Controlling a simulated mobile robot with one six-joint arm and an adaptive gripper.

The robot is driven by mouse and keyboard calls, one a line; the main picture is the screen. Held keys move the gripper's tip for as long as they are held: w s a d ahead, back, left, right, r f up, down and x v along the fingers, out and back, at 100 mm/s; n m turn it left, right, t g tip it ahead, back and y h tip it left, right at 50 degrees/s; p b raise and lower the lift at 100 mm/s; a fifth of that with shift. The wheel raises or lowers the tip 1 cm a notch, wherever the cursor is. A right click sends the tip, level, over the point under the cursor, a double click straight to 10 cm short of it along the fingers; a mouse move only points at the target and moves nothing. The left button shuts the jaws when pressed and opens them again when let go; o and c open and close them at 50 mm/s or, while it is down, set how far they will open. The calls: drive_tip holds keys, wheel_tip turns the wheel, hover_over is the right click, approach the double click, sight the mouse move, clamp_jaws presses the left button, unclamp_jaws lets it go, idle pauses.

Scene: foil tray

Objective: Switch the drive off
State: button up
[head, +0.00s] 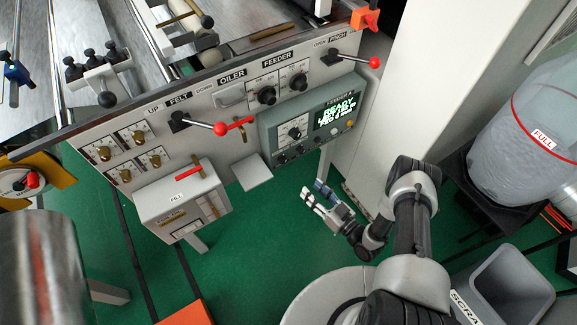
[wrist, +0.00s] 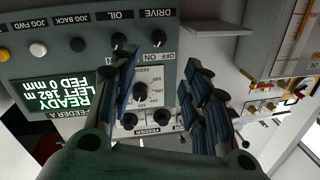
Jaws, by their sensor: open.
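The drive switch is a small dark knob (wrist: 156,39) under the DRIVE label in the wrist view, where the panel appears upside down. OFF and ON marks sit by it; I cannot tell which way its pointer stands. In the head view it is the lower-left knob (head: 283,158) of the grey-green feeder panel (head: 272,135). My gripper (head: 317,195) is open and empty, in front of and below the panel. In the wrist view its two blue-padded fingers (wrist: 162,88) stand apart, and the drive knob shows between and beyond them.
The OIL knob (wrist: 119,41) is close beside the drive knob. White (wrist: 38,48) and yellow buttons follow on the panel. The lit display (wrist: 58,92) reads READY. A grey shelf (head: 252,172) juts out near the panel's lower left. A red-knobbed lever (head: 221,128) sticks out farther left.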

sight(285, 162)
drive_tip(key=b+x, duration=0.3)
drive_tip(key=x, duration=1.1)
drive_tip(key=shift+c, duration=0.5)
clamp_jaws()
